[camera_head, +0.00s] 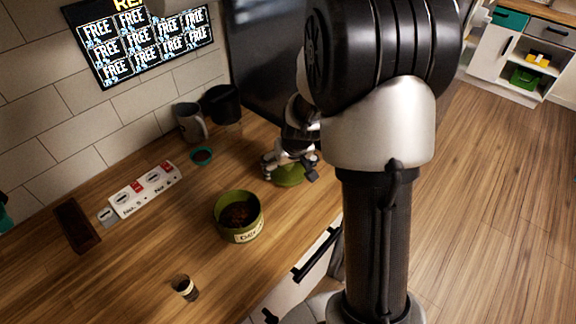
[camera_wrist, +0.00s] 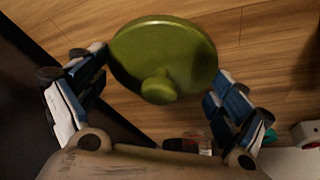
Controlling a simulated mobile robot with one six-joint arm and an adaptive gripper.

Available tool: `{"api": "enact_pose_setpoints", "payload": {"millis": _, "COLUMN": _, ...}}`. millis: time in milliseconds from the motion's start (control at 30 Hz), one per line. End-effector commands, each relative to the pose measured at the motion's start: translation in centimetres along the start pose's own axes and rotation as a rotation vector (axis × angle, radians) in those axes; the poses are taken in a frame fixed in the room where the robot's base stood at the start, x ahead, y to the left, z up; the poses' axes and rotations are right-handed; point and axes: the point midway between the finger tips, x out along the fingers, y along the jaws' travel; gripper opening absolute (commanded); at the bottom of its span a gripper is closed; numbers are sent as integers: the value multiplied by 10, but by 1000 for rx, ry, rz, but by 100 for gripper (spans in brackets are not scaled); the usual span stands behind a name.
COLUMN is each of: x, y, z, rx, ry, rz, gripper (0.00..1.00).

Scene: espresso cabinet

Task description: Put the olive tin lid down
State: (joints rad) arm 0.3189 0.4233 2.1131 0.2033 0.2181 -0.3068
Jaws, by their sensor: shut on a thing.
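The olive tin lid (camera_head: 289,177) is a round green disc at the counter's right side, low over or on the wood; I cannot tell whether it touches. In the wrist view the lid (camera_wrist: 165,50) shows its round knob, with its rim between the two fingers. My gripper (camera_head: 290,163) is shut on the lid; it also shows in the wrist view (camera_wrist: 163,72). The olive tin (camera_head: 224,223) stands open to the lower left of the lid, with dark brown contents. My arm hides part of the counter behind the gripper.
A grey mug (camera_head: 190,124) and a black container (camera_head: 222,105) stand by the wall. A small teal-rimmed bowl (camera_head: 202,157) is left of my gripper. A small dark cup (camera_head: 185,288) stands near the front. A labelled white strip (camera_head: 145,190) and brown tray (camera_head: 77,226) lie left.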

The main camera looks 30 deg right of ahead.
Motion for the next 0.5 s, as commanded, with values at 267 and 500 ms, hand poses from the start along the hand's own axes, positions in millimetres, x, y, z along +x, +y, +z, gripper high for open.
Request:
{"api": "enact_pose_setpoints", "payload": {"millis": 267, "x": 2, "y": 0, "z": 1, "rx": 0, "ry": -1, "rz": 0, "gripper": 100}}
{"api": "enact_pose_setpoints", "payload": {"millis": 500, "x": 2, "y": 0, "z": 1, "rx": 0, "ry": -1, "rz": 0, "gripper": 100}}
